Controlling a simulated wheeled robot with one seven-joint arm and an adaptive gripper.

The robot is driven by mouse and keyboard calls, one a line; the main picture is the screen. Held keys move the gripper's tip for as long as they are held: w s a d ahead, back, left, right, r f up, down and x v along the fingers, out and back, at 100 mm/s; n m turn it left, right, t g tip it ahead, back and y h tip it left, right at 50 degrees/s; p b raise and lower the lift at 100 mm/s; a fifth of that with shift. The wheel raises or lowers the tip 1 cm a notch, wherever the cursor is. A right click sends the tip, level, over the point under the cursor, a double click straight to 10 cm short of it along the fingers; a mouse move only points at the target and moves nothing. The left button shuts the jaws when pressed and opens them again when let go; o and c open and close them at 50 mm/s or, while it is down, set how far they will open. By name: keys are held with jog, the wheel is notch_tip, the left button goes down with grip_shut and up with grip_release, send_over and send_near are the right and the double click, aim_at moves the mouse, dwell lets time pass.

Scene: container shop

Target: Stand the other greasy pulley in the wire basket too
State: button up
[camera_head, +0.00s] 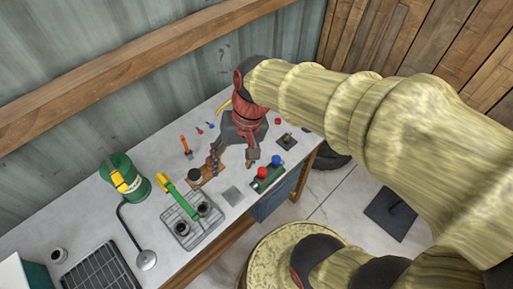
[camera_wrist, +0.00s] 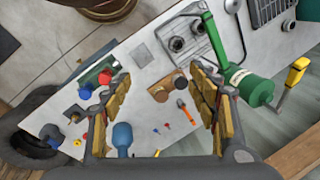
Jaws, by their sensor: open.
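The wire basket (camera_head: 163,222) stands on the bench with its green handle (camera_head: 178,196) up. Two dark, round, ring-like pieces (camera_head: 204,208) (camera_head: 182,228) are in it; they look like pulleys, but their lean is unclear. The basket also shows at the top of the wrist view (camera_wrist: 160,30). Another small dark-topped round piece (camera_head: 58,255) stands at the bench's left; I cannot tell if it is a pulley. My gripper (camera_head: 232,160) is open and empty above the bench, right of and behind the basket. Its fingers show in the wrist view (camera_wrist: 158,80).
A green can (camera_head: 117,168), an orange screwdriver (camera_head: 187,146), a red-and-blue button box (camera_head: 268,176) and a black grate (camera_head: 103,270) crowd the bench. A grey plate (camera_head: 233,196) lies flat near the front edge.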

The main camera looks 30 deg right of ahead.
jog(key=s+d+r+n+t+h, duration=0.2)
jog(key=s+d+r+n+t, duration=0.1)
jog(key=r, duration=0.4)
jog(key=shift+s+d+r+t+h, duration=0.35)
jog(key=shift+s+d+t, duration=0.25)
jog(key=shift+d+t, duration=0.2)
notch_tip(320, 180, down, 3)
jog(key=b, duration=0.2)
jog(key=shift+r+b, duration=0.15)
jog(key=shift+b, duration=0.2)
jog(key=shift+c, duration=1.1)
